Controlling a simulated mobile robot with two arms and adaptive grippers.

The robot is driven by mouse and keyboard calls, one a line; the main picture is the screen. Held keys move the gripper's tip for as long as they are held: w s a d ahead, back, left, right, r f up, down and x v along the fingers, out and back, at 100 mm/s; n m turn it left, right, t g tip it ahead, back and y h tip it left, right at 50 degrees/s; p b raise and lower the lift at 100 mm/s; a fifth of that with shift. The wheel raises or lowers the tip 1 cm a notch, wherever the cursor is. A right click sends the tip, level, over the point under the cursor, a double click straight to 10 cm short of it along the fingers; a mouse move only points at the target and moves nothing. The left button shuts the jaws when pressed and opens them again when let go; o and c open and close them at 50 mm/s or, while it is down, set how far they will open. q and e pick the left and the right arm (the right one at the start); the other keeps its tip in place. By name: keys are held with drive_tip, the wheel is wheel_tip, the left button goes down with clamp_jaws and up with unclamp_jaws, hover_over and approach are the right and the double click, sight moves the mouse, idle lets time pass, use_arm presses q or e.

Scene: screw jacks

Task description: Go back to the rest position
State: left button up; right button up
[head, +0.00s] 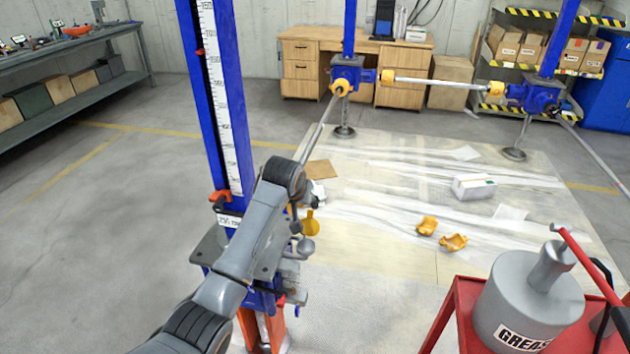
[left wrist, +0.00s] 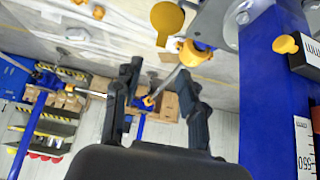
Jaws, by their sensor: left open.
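My left gripper (left wrist: 159,70) is open in the left wrist view, with its two dark fingers apart and nothing between them. In the head view my left arm reaches up from the bottom left, in front of the near blue jack column (head: 219,95); its gripper is hidden there. In the left wrist view this column (left wrist: 272,90) stands close on the right. A yellow round cap (left wrist: 167,18) and a yellow fitting (left wrist: 196,52) are beyond the fingers, apart from them. My right gripper is in neither view.
A red cart (head: 460,318) with a grey grease container (head: 527,300) stands at the lower right. Two yellow pieces (head: 453,243) and a white box (head: 474,187) lie on the floor sheet. A workbench (head: 75,45) stands at the left, with open floor before it.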

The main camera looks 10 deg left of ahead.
use_arm(q)
drive_tip(key=shift+s+f, duration=0.1)
drive_tip(key=s+f+g, duration=0.1)
drive_tip(key=s+f, duration=0.4)
drive_tip(key=s, duration=0.3)
drive_tip(key=s+a+f, duration=0.1)
drive_tip(key=s+f, duration=0.3)
drive_tip(key=s, duration=0.3)
drive_tip(key=s+f+g, duration=0.1)
drive_tip(key=s+f, duration=0.4)
drive_tip(key=s, duration=0.3)
drive_tip(key=s+a+r+m+g, duration=0.2)
drive_tip(key=s, duration=2)
wheel_tip(320, 180, down, 25)
drive_tip(key=s+g, duration=0.1)
drive_tip(key=s+a+f+g, duration=0.1)
drive_tip(key=s+a+f, duration=0.2)
drive_tip(key=s+f, duration=1.4)
drive_tip(key=shift+s+f, duration=0.2)
drive_tip(key=shift+s, duration=0.15)
